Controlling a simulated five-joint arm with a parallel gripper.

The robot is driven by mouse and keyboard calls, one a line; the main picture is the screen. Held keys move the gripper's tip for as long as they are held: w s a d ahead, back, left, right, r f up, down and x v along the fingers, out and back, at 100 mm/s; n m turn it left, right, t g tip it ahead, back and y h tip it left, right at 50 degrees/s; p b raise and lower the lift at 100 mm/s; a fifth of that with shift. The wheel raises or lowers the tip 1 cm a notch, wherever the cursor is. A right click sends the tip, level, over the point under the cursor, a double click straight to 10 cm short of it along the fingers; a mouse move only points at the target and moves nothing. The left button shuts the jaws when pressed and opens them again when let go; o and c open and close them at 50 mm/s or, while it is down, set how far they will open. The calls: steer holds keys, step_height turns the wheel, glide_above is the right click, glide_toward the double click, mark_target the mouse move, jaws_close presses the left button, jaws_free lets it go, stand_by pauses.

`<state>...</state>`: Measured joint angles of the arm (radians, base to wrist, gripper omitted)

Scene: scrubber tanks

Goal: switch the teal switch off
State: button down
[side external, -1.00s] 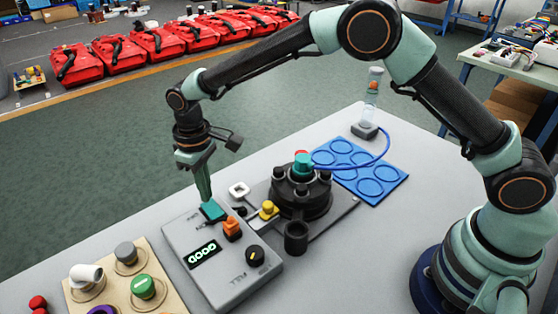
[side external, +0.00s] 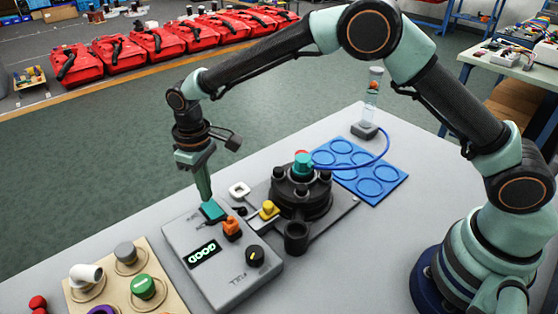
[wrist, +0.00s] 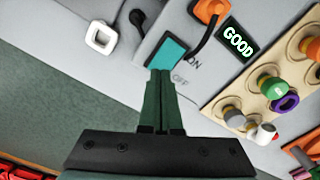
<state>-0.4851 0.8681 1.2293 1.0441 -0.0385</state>
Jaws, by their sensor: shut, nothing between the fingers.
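The teal switch (side external: 212,211) is a rocker near the far left corner of the grey control box (side external: 222,262). In the wrist view the teal switch (wrist: 166,52) shows beside printed ON and OFF labels, with the OFF label nearer my gripper. My gripper (side external: 206,199) points down, shut and empty, with its tips at the switch. In the wrist view the tips of my gripper (wrist: 160,72) overlap the switch's edge by the OFF side. I cannot tell whether they press on it or which way the rocker is tilted.
An orange switch (side external: 232,228), a lit display reading GOOD (side external: 202,253) and a black knob (side external: 255,256) share the box. A black round fixture (side external: 301,195) with a yellow knob (side external: 269,210) stands behind right. A beige board with knobs (side external: 116,283) lies left.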

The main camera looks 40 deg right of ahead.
mark_target(209, 204)
steer(key=shift+f, duration=1)
stand_by(1.0)
steer(key=shift+r, duration=3.55)
